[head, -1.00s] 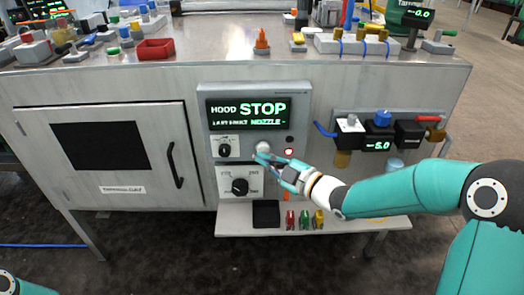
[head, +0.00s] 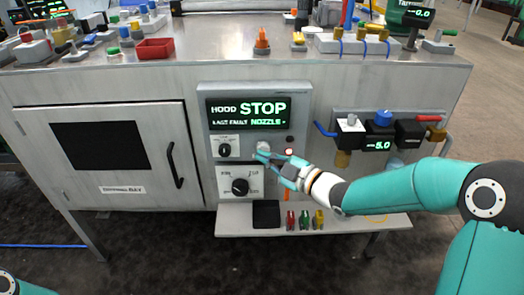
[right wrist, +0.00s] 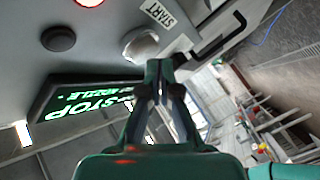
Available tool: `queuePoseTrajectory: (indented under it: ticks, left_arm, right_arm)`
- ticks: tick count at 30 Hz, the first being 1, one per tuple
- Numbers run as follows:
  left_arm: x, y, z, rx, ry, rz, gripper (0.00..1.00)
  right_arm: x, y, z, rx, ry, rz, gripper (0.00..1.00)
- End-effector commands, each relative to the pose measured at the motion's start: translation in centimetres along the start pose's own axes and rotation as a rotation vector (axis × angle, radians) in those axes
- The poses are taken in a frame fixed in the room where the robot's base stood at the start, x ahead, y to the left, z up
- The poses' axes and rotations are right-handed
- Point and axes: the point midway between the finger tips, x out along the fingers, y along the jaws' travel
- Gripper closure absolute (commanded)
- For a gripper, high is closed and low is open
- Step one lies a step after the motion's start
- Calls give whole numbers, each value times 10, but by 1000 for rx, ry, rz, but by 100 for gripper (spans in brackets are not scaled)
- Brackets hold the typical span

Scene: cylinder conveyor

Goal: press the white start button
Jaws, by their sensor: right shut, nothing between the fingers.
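The white start button (head: 264,147) is a round knob on the grey control panel, below the display reading STOP. It also shows in the right wrist view (right wrist: 141,46), beside a label reading START. My right gripper (head: 261,157) is shut and empty, with its fingertips at the lower edge of the button in the head view. In the right wrist view the closed fingertips (right wrist: 158,68) are just below the button. I cannot tell whether they touch it. My left gripper is not in view.
The display (head: 247,112) reads HOOD STOP and LAST FAULT NOZZLE. A small red lamp (head: 289,152) is right of the button. A black dial (head: 240,186) is below. A shelf (head: 345,223) with coloured clips juts out under the panel. A cabinet door (head: 105,160) is at left.

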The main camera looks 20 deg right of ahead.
Motion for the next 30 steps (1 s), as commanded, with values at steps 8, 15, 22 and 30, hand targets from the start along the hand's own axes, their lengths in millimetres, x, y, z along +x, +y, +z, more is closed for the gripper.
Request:
queuePoseTrajectory:
  ticks: [8,15,22,30]
  left_arm:
    - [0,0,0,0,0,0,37]
    - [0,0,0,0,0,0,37]
    - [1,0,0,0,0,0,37]
    - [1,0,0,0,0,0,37]
  right_arm:
    - [1,1,1,0,0,1,100]
    - [3,3,3,0,-1,1,100]
    - [5,4,4,0,-1,1,100]
    - [6,5,5,0,-1,1,100]
